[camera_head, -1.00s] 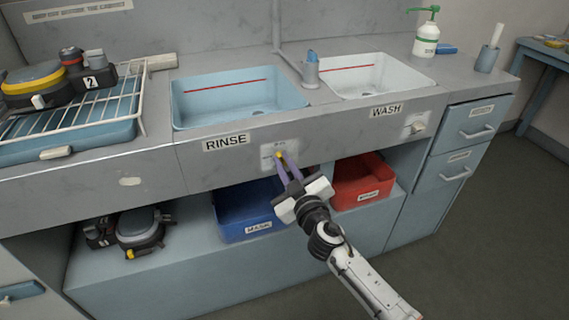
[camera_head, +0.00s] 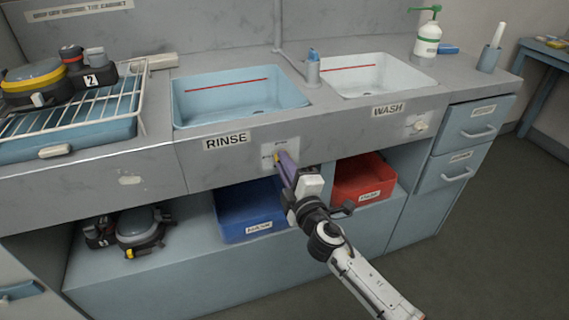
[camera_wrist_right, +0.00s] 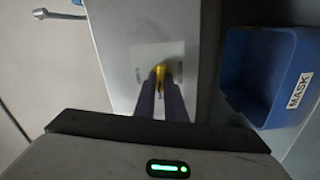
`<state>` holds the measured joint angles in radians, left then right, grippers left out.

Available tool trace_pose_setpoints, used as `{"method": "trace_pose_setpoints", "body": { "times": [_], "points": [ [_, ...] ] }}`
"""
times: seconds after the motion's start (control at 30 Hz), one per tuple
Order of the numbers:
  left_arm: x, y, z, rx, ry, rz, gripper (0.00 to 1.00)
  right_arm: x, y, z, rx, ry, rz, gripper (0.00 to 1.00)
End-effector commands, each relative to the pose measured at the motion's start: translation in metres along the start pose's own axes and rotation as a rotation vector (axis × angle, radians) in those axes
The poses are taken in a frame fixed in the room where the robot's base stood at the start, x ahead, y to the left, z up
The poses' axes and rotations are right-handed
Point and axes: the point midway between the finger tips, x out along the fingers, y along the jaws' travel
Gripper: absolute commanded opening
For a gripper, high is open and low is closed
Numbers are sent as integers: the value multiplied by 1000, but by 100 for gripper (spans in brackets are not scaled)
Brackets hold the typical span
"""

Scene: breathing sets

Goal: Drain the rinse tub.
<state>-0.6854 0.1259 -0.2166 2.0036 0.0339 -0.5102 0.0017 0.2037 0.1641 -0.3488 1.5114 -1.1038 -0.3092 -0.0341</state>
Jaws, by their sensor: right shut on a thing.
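The rinse tub (camera_head: 238,99) is a light blue basin with a red line on its inner wall, set in the counter above the RINSE label (camera_head: 227,141). I cannot tell its water level. Below it, on the counter's front, is a pale plate (camera_head: 268,150) with small lettering and a yellow drain knob (camera_head: 276,157). My right gripper (camera_head: 281,160) is shut on the knob, rolled onto its side. In the right wrist view the purple fingers (camera_wrist_right: 160,92) close on the yellow knob (camera_wrist_right: 158,72), partly hiding it. My left gripper is not in view.
The white wash tub (camera_head: 375,75) has its own knob (camera_head: 421,126) at right. A blue MASK bin (camera_head: 245,225) and a red bin (camera_head: 362,185) sit on the shelf below. A drying rack (camera_head: 90,105) with breathing gear stands at left.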

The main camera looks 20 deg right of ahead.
Motion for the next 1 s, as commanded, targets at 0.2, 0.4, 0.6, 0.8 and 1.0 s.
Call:
{"method": "trace_pose_setpoints", "body": {
  "times": [0.2, 0.4, 0.6, 0.8, 1.0],
  "points": [
    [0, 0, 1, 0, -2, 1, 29, 0, -2, 0, -135, -1, -3, 0],
    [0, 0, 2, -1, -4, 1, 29, 0, -2, 0, -208, -1, -3, 0],
    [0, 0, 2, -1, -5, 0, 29, 0, -3, 0, -237, -1, -3, 0],
    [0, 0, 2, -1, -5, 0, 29, 0, -3, 0, -243, -1, -3, 0],
    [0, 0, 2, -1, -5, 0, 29, 0, -3, 1, -243, -1, -3, 0]
  ]
}}
